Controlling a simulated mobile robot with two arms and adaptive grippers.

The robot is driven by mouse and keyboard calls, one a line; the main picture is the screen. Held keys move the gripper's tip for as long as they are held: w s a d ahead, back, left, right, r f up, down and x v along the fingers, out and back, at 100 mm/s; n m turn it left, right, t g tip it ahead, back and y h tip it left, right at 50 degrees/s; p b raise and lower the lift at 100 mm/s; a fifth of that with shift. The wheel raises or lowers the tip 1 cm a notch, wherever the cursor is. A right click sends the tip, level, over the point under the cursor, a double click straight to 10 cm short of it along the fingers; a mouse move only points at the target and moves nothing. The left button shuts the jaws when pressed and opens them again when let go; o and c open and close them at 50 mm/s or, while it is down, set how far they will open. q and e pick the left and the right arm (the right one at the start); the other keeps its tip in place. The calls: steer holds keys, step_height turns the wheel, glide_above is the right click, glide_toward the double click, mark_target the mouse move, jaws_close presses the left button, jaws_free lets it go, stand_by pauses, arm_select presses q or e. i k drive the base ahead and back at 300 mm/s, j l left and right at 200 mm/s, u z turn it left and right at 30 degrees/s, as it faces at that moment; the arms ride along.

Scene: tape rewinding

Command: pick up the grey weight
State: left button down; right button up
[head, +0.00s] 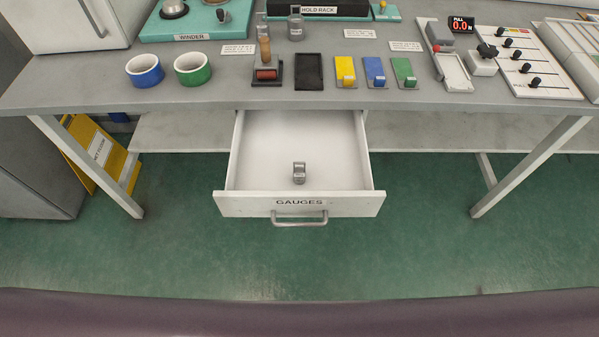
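A small grey metal weight (299,174) with a loop-like top stands in the open white drawer (262,150), near the middle of its front part. The drawer's front is labelled GAUGES and has a metal handle (299,218). A second grey object of similar look (296,26) stands on the table, in front of the black HOLD RACK (330,8). Neither of my grippers is in view.
The drawer juts out over clear green floor (400,240).

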mark_target(298, 173)
steer(key=l+u, duration=0.3)
steer(key=l, duration=0.15)
steer(key=k+l+u, duration=0.1)
steer(key=l+u, duration=0.2)
steer(key=l, duration=0.15)
steer(key=k+l+u, duration=0.15)
steer(key=l+u, duration=0.15)
steer(key=l, duration=0.15)
steer(key=k+l+u, duration=0.15)
steer(key=l+u, duration=0.15)
steer(key=l, duration=0.1)
